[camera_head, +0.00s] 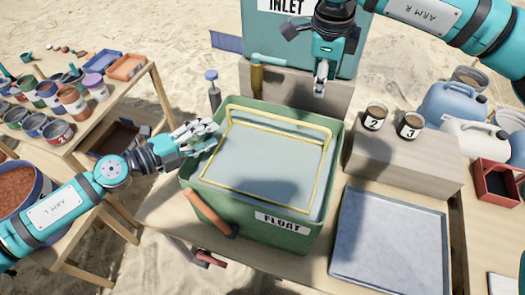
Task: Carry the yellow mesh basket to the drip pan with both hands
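The yellow mesh basket (252,198) shows as a thin yellow rim and a raised bar at the far side. It sits inside the green tank (262,238) marked FLOAT, over pale water; its mesh is hard to make out. The drip pan (390,262), a flat empty grey tray, lies on the table to the right of the tank. My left gripper (214,136) is at the tank's left rim, fingers apart and pointing toward the basket's left side. My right gripper (320,90) hangs above the tank's far side, pointing down; its finger gap is hidden by the angle.
A stone block (408,158) with two numbered cups stands behind the drip pan. A teal INLET tank (290,40) and a brass post (257,75) stand behind the green tank. A blue jug (452,105) is at right. Pots crowd the left table.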

